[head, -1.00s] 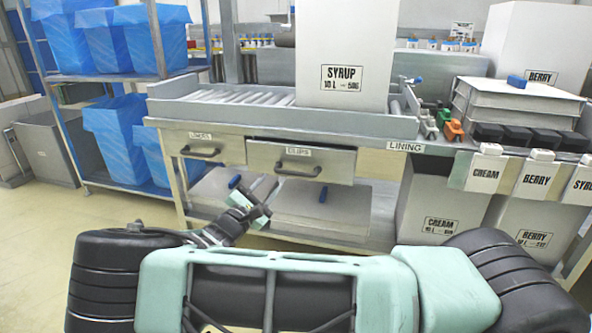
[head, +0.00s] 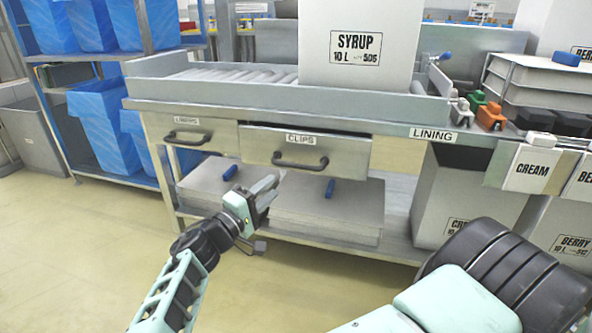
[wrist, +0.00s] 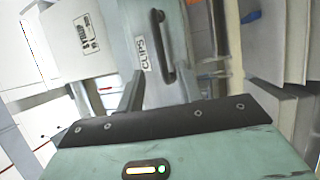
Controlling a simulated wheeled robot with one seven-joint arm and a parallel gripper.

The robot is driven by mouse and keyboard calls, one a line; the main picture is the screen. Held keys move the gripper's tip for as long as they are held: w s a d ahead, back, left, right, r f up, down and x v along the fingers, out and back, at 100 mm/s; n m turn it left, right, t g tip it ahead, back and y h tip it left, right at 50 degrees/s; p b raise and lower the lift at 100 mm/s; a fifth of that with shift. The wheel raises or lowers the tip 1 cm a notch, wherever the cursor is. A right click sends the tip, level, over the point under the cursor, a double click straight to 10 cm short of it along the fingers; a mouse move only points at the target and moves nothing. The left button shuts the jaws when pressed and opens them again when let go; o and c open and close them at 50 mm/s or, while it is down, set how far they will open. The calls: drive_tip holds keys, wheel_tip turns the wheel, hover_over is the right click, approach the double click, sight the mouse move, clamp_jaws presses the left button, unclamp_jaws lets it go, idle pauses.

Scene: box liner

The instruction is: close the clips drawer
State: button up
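The clips drawer (head: 345,165) is a grey metal drawer under the bench with a "CLIPS" label and a dark bar handle (head: 300,162). Its front stands out a little from the bench, so it is partly open. In the wrist view the clips drawer (wrist: 150,25) shows turned on its side, its handle (wrist: 163,48) ahead of my fingers. My gripper (head: 268,192) is below and left of the handle, in front of the bench, apart from the drawer. Its fingers are apart with nothing between them; in the wrist view my gripper (wrist: 170,92) also looks empty.
The liners drawer (head: 190,132) is left of the clips drawer. Boxes (head: 340,215) lie on the shelf below. A syrup box (head: 360,75) stands on the rollers above. Blue-lined bins (head: 100,130) stand on a rack at left. The floor (head: 90,240) in front is clear.

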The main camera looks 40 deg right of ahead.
sight(294, 167)
drive_tip(key=b+x, duration=0.2)
drive_tip(key=x, duration=0.9)
drive_tip(key=shift+b, duration=0.3)
